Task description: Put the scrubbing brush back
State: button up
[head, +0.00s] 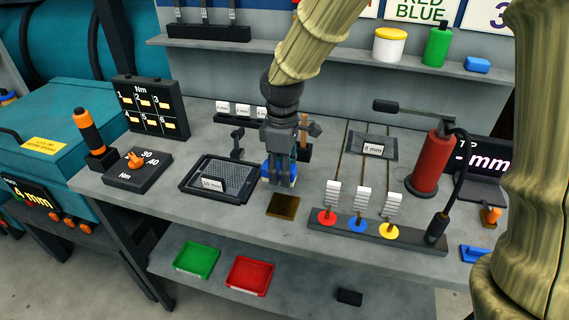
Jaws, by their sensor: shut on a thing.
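My gripper (278,180) points down over the middle of the workbench. It is shut on a blue thing with a pale part, which looks like the scrubbing brush (292,171). The fingers hide much of the brush. I cannot tell whether the brush touches the bench or hangs just above it. A dark brown square pad (283,206) lies on the bench just in front of the gripper.
A black mesh tray (206,190) stands close to the left of the gripper. A rack with red, blue and yellow discs (357,225) is to the right. A red cylinder (425,165) stands farther right. Green (197,260) and red (249,275) trays sit on the lower shelf.

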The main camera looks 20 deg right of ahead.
jog(key=w, duration=0.1)
jog(key=w+d, duration=0.1)
jog(key=w, duration=0.1)
jog(key=w+d+p, duration=0.1)
jog(key=w, duration=0.1)
jog(key=shift+d+f, duration=0.1)
jog(key=shift+f, duration=0.1)
jog(key=shift+w+f+p, duration=0.1)
jog(key=shift+f+p, duration=0.4)
jog(key=shift+f, duration=1.35)
jog(key=shift+f, duration=0.1)
jog(key=o, duration=1.1)
notch_tip(320, 180, up, 12)
jog(key=shift+r+b, duration=0.1)
jog(key=shift+b, duration=0.7)
